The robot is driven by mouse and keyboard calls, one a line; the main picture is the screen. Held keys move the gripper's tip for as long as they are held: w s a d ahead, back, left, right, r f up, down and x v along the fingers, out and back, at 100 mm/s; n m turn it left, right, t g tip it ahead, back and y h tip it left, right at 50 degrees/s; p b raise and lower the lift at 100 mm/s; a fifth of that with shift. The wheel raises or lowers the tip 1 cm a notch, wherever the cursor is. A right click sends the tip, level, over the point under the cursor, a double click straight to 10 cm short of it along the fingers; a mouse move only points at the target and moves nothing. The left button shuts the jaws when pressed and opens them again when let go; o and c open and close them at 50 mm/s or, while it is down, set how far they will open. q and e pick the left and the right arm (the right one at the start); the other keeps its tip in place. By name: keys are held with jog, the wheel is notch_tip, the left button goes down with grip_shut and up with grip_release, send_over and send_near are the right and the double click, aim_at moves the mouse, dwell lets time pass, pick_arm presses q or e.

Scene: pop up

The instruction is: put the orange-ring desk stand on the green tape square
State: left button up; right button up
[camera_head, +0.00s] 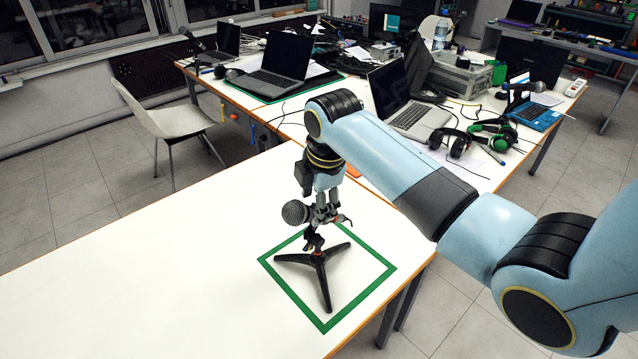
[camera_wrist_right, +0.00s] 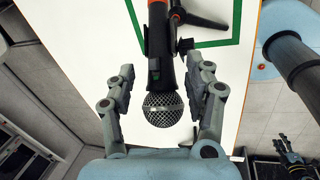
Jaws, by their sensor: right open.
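The black three-legged desk stand (camera_head: 319,262) stands upright inside the green tape square (camera_head: 293,295) on the white table. It carries a microphone with a grey mesh head (camera_head: 295,212). In the right wrist view the microphone (camera_wrist_right: 161,60) runs down the middle, and an orange ring (camera_wrist_right: 176,14) shows near the top beside a stand leg (camera_wrist_right: 203,21). My right gripper (camera_head: 322,222) is open at the stand's top. Its fingers (camera_wrist_right: 161,80) lie either side of the microphone with gaps. A small dark gripper-like part, perhaps my left gripper (camera_wrist_right: 287,150), shows at lower right there.
Behind the white table (camera_head: 150,270), a second table holds laptops (camera_head: 281,66), headphones (camera_head: 459,141) and cables. A white chair (camera_head: 170,118) stands at the back left. The white table's left part is clear. The square lies near the table's right edge.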

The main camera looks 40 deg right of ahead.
jog(key=v, duration=0.7)
jog(key=shift+r, duration=0.2)
jog(key=shift+s, duration=0.1)
jog(key=s+a+r+m+t, duration=0.1)
jog(key=s+a+m, duration=0.1)
jog(key=s+m, duration=0.8)
jog(key=s+a+r+m, duration=0.1)
jog(key=s+m, duration=0.4)
jog(key=s, duration=0.8)
jog(key=s+d+f+m+g+b, duration=0.2)
jog(key=f+b, duration=1.1)
jog(key=f, duration=2.9)
jog(key=s+d+f+b, duration=0.1)
jog(key=s+f+b, duration=0.8)
jog(key=s+f, duration=0.9)
notch_tip(320, 180, down, 5)
jog(key=shift+s+d+r+n+g+h, duration=0.1)
jog(key=shift+s+d+n+g+h, duration=0.2)
jog(key=shift+s+n+g, duration=0.1)
